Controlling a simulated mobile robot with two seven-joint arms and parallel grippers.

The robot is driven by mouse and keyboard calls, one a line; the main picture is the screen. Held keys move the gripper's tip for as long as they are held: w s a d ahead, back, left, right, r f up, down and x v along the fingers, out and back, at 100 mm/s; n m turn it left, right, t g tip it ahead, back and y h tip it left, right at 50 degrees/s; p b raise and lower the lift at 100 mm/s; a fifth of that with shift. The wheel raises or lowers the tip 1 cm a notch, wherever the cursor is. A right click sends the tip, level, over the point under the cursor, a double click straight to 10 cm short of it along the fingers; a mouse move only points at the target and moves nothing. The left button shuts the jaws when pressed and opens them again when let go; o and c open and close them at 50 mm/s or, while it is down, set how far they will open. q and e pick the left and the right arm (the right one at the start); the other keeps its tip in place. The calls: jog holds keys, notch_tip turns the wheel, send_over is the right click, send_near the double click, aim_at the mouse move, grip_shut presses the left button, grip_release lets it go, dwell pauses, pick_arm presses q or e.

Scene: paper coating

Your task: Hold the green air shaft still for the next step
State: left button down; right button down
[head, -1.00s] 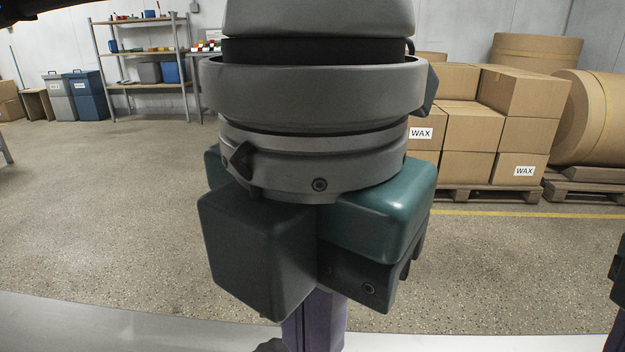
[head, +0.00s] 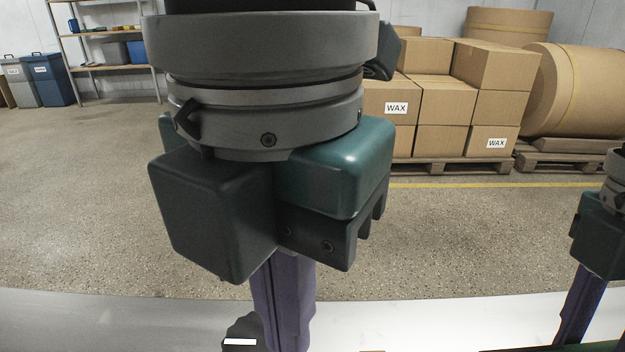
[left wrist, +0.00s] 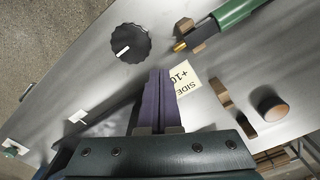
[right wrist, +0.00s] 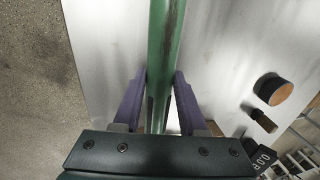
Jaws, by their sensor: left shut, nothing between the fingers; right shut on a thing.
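The green air shaft (right wrist: 165,45) runs lengthwise between the purple fingers of my right gripper (right wrist: 161,78), which is shut on it. In the head view a short green strip of the shaft (head: 565,348) shows at the bottom right, below my right gripper (head: 578,335). In the left wrist view the shaft's end (left wrist: 235,13), with a brass tip, lies by a brown cradle (left wrist: 184,30). My left gripper (left wrist: 160,75) is shut and empty, its fingers together, apart from the shaft. In the head view it (head: 285,345) points down and blocks much of the middle.
A grey metal surface (left wrist: 75,65) carries a black knob (left wrist: 130,43), a "SIDE +10" label (left wrist: 184,80), a brown bracket (left wrist: 222,95) and a brown-topped cylinder (left wrist: 270,104). Wax boxes (head: 420,100) and a large roll (head: 580,90) stand far behind, across open floor.

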pick_arm(q)
jog(key=shift+a+f, duration=0.35)
jog(key=shift+f, duration=0.55)
jog(key=shift+a+f, duration=0.3)
jog(key=shift+f, duration=0.6)
jog(key=shift+f, duration=0.2)
dwell(1.2)
jog(key=shift+f, duration=2)
jog(key=shift+d, duration=1.7)
dwell(1.1)
